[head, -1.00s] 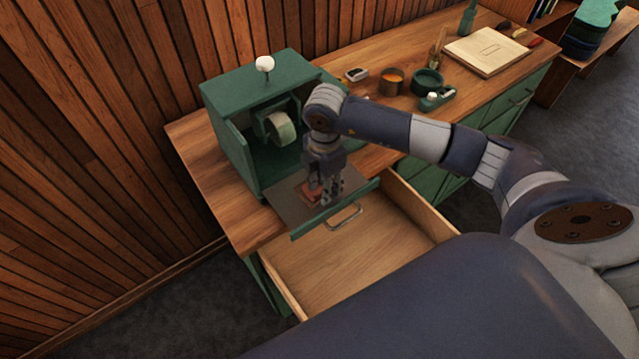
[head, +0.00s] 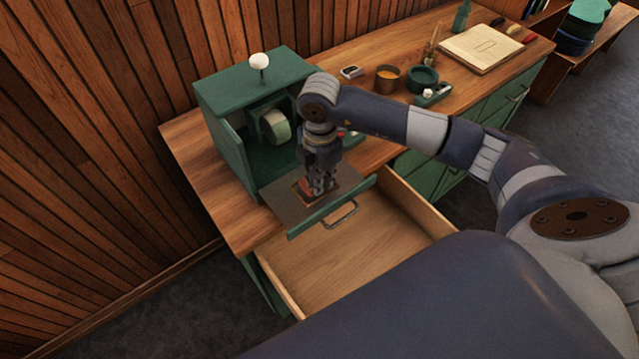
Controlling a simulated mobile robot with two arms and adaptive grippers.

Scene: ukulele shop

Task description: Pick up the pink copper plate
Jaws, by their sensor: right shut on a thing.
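The pink copper plate (head: 301,191) is a small flat reddish-brown piece at the grey inner face of the lowered door (head: 283,211) of a green cabinet (head: 228,140). My right gripper (head: 319,192) points down over the plate's right part and is shut on it. Its fingers hide part of the plate. I cannot tell whether the plate still touches the door. My left gripper is out of view.
An open, empty wooden drawer (head: 345,262) lies below the door. A white-knobbed lever stands on the cabinet; a pale roll (head: 275,127) sits inside. A copper cup (head: 387,78), green bowl (head: 422,78) and wooden board (head: 482,50) stand along the bench.

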